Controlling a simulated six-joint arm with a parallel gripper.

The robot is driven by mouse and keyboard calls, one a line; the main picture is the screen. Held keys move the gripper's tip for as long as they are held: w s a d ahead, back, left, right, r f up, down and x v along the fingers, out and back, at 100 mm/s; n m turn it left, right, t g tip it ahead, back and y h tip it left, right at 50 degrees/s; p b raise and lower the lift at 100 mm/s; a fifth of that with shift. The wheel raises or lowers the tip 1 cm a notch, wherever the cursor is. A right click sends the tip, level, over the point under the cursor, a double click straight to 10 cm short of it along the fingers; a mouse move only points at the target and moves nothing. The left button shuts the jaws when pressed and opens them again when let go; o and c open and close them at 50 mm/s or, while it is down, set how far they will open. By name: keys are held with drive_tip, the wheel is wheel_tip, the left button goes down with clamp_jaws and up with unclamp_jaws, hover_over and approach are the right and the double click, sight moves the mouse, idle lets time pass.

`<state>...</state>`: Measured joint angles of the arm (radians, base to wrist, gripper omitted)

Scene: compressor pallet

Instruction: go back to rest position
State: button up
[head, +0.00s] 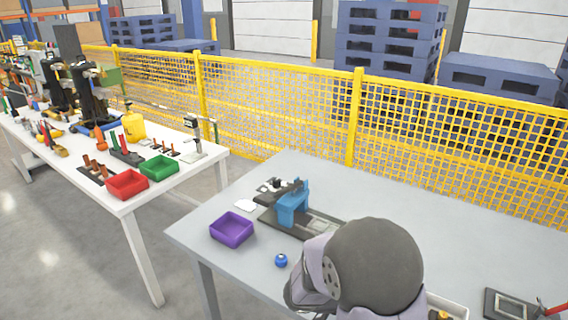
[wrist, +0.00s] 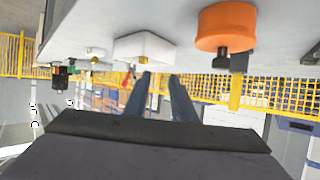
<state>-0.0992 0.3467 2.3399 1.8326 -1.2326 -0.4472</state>
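My gripper (wrist: 161,78) shows in the wrist view as two dark fingers with a gap between them. Nothing is held between the fingers; the distant background shows through the gap. In the head view my arm covers the front middle of the grey table (head: 450,230), and the gripper is hidden there. The wrist view is turned over, with the tabletop along its upper edge.
A purple bin (head: 231,230), a blue fixture (head: 292,204) and a blue ball (head: 281,260) are on the table left of my arm. The wrist view shows an orange round part (wrist: 226,27) and a white box (wrist: 146,47). A yellow fence (head: 380,120) stands behind.

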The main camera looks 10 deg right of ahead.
drive_tip(key=w+t, duration=0.1)
drive_tip(key=w, duration=0.1)
drive_tip(key=w+a+n+t+y+p, duration=0.1)
drive_tip(key=w, duration=0.1)
drive_tip(key=w+a+r+n+t, duration=0.1)
drive_tip(key=w, duration=0.1)
drive_tip(key=shift+t+y, duration=0.3)
drive_tip(key=shift+t, duration=0.1)
drive_tip(key=w+a+r+n+t+y+p, duration=0.1)
drive_tip(key=w+a+n+t+y+p, duration=0.1)
drive_tip(key=w+a+n+y, duration=0.3)
drive_tip(key=w+a+r+n+t+y+p, duration=0.1)
drive_tip(key=w+a+n+t+y+p, duration=0.15)
drive_tip(key=a, duration=0.45)
drive_tip(key=s+a+n+y+p, duration=0.1)
drive_tip(key=s+a+n+y, duration=0.25)
drive_tip(key=a, duration=0.25)
drive_tip(key=s+r+n+g+p, duration=0.1)
drive_tip(key=s+n+g+p, duration=0.2)
drive_tip(key=s, duration=1.5)
drive_tip(key=n+g, duration=0.2)
drive_tip(key=g, duration=0.3)
drive_tip(key=shift+y+p, duration=0.3)
drive_tip(key=shift+p, duration=0.1)
drive_tip(key=shift+s+g, duration=0.1)
drive_tip(key=shift+g, duration=0.15)
